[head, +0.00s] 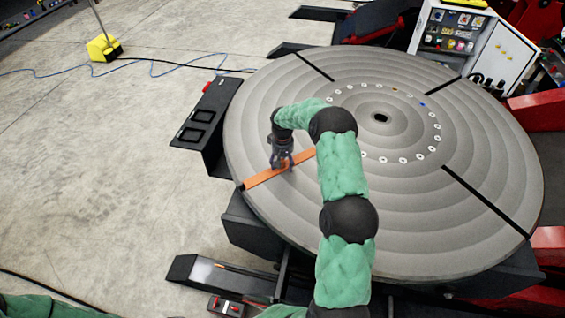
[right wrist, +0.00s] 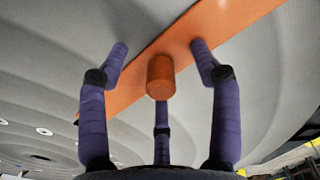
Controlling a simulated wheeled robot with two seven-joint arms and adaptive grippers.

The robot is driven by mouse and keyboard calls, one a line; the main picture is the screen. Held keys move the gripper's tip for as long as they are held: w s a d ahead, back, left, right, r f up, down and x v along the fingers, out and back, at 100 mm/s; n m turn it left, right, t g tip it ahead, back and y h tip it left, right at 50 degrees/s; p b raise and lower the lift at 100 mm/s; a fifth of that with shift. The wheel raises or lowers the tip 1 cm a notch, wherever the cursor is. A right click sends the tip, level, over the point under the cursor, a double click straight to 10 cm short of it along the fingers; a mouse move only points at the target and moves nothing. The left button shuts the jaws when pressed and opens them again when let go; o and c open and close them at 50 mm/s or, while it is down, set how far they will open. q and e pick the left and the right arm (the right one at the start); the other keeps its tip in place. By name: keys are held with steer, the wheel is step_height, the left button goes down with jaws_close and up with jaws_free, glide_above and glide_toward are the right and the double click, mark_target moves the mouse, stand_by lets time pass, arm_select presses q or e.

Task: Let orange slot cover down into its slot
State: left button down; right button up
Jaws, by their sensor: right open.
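The orange slot cover (head: 262,178) is a long flat strip on the left part of the round grey table, running from the rim inward. No dark slot shows beside it; I cannot tell whether it lies flush in a slot. In the right wrist view the cover (right wrist: 190,50) has a round orange knob (right wrist: 160,77). My right gripper (head: 283,165) is over the cover. Its purple fingers (right wrist: 160,70) stand spread around the knob with gaps and do not grip it. My left gripper is out of view.
The round grooved table (head: 410,240) has other dark open slots (head: 485,201) and a ring of small holes around its centre. A black bracket (head: 203,115) stands at its left edge. A control cabinet (head: 465,45) stands behind. Floor at left is mostly clear, with a blue cable.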

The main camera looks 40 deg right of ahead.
mark_target(282, 160)
steer(key=shift+r, duration=0.1)
stand_by(0.5)
steer(key=shift+r+p, duration=1.65)
steer(key=shift+r, duration=1.8)
